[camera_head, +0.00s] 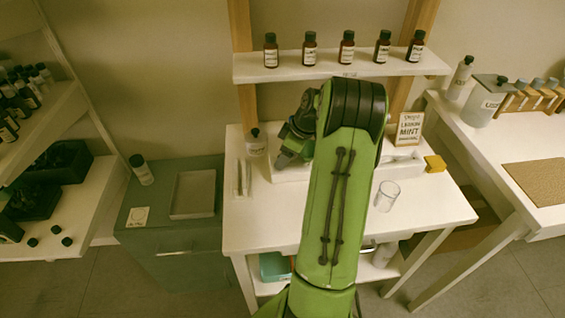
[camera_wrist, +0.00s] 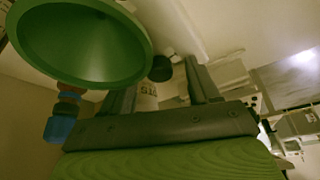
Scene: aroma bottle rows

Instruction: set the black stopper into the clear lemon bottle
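A clear or pale bottle (camera_head: 256,147) with a label too small to read stands at the back left of the white table. A black stopper (camera_head: 254,132) shows at its top; I cannot tell how deep it sits. In the wrist view, a round black stopper (camera_wrist: 160,68) and a pale labelled bottle (camera_wrist: 148,97) show between and beyond the fingers. My gripper (camera_wrist: 162,82) has its fingers apart, with no visible contact on either. In the head view my gripper (camera_head: 286,158) is just right of the bottle, partly hidden by my arm.
A shelf (camera_head: 270,73) with several brown bottles hangs above. A glass (camera_head: 386,196), a yellow block (camera_head: 434,163) and a sign (camera_head: 409,130) stand right of my arm. A tray (camera_head: 193,195) lies on the green cabinet. The table's front left is clear.

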